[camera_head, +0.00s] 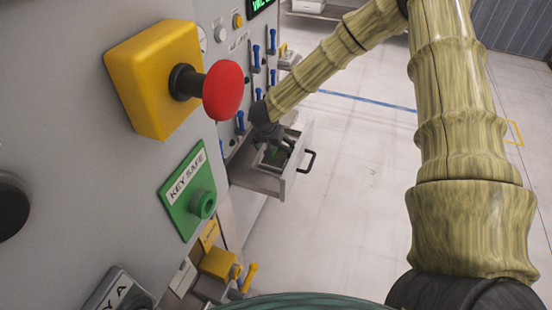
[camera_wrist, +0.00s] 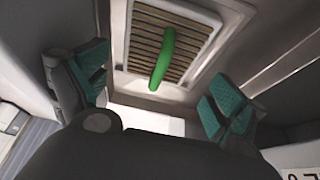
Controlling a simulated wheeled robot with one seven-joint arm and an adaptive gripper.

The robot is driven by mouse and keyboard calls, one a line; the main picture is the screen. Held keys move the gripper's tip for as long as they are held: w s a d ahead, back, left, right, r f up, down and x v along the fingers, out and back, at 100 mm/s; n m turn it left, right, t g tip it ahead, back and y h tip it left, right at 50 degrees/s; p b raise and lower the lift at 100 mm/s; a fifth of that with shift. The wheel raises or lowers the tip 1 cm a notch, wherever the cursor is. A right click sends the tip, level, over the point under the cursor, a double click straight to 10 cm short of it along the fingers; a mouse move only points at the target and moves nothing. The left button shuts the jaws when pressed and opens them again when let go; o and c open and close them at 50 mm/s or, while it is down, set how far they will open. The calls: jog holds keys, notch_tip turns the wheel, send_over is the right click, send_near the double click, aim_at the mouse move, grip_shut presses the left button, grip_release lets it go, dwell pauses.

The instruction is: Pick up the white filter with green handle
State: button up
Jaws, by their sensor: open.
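The white filter (camera_wrist: 204,17) with tan slats and a green handle (camera_wrist: 163,60) lies inside an open drawer, at the top middle of the wrist view. My gripper (camera_wrist: 160,85) is open, with one teal-padded finger on each side of the handle and apart from it. In the head view, my gripper (camera_head: 272,140) is over the open drawer (camera_head: 258,180). Only a small part of the filter shows there, mostly hidden by my gripper.
The drawer's front with its dark handle (camera_head: 308,161) juts out from the grey machine panel (camera_head: 70,60). A red button (camera_head: 223,91) on a yellow box (camera_head: 150,80) and a green key safe plate (camera_head: 187,185) stick out nearby. Open floor (camera_head: 350,190) lies to the right.

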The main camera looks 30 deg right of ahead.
aim_at(277, 155)
jog(key=x, duration=0.4)
jog(key=shift+d+f, duration=0.1)
jog(key=shift+f, duration=0.15)
jog(key=shift+s, duration=0.1)
jog(key=c, duration=0.8)
jog(key=shift+c, duration=0.2)
jog(key=shift+r, duration=0.1)
